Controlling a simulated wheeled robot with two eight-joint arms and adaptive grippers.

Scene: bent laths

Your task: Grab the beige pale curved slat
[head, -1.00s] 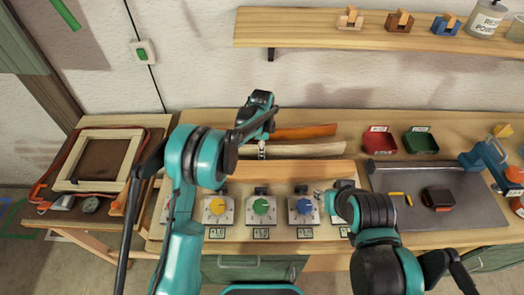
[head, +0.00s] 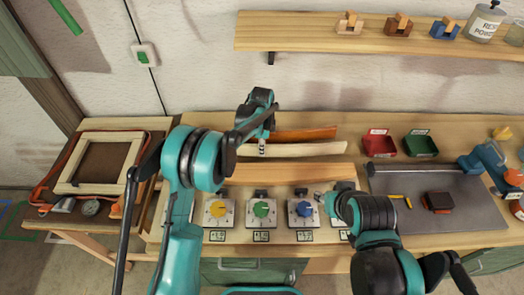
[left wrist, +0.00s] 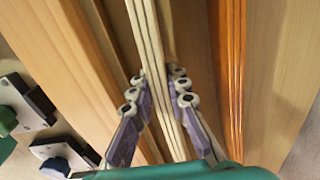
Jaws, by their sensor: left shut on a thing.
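The beige pale curved slat (head: 312,149) lies lengthwise across the back of the bench, in front of an orange-brown slat (head: 310,134). My left gripper (head: 262,148) reaches down over its left part and is shut on it. In the left wrist view the pale slat (left wrist: 147,35) runs between the purple-padded fingers (left wrist: 157,88), which press on both sides. The orange-brown slat (left wrist: 236,70) stands apart to the right there. My right gripper (head: 322,198) hangs over the front of the bench, away from the slats; its fingers are too small to read.
A wooden strip (head: 292,172) lies before the slats, with knob boxes (head: 261,210) along the front. Red (head: 380,145) and green (head: 420,145) bins and a grey mat (head: 425,215) are to the right. A wooden frame (head: 134,162) is at left. A shelf (head: 350,32) hangs above.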

